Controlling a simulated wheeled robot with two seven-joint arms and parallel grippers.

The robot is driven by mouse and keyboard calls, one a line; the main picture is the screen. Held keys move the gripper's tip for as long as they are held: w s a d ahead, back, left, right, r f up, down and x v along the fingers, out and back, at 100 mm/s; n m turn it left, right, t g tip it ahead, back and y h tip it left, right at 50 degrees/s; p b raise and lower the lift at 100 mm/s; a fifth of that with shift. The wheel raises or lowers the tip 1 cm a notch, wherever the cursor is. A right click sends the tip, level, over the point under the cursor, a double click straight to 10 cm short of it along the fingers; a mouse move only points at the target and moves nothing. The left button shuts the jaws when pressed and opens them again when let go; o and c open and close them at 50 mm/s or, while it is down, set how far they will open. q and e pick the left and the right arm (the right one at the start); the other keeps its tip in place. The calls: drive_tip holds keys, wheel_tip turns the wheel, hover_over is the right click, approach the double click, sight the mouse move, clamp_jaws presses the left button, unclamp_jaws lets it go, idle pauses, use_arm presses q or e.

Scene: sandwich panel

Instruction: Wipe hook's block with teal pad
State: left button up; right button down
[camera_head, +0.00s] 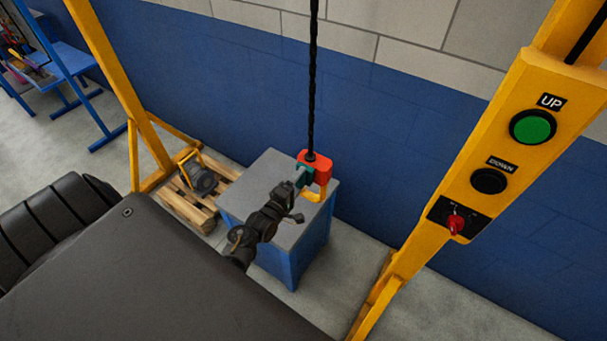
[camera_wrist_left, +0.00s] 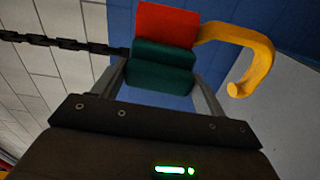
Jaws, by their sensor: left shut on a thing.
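The hook's block (camera_head: 321,165) is red and hangs on a dark chain, with the yellow hook (camera_head: 318,193) below it. In the left wrist view the block (camera_wrist_left: 166,24) is at the top, with the hook (camera_wrist_left: 248,48) to its right. My left gripper (camera_head: 299,181) is shut on the teal pad (camera_head: 305,170). The pad (camera_wrist_left: 160,66) sits between the fingers (camera_wrist_left: 161,88) in the wrist view, its far side against the block or very close to it. I cannot tell whether they are pressed together. My right gripper is not in view.
A blue cabinet with a grey top (camera_head: 262,180) stands under the hook. A wooden pallet (camera_head: 190,205) with a motor (camera_head: 200,178) is left of it. The yellow post with UP and DOWN buttons (camera_head: 490,150) stands at right. The chain (camera_head: 313,80) runs straight up.

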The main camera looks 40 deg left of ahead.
use_arm(q)
drive_tip(key=shift+a+r, duration=0.15)
drive_tip(key=shift+a, duration=1.75)
drive_tip(key=shift+s, duration=0.1)
drive_tip(key=s+p, duration=0.2)
drive_tip(key=s, duration=0.4)
drive_tip(key=shift+d+p, duration=0.15)
drive_tip(key=shift+p, duration=0.15)
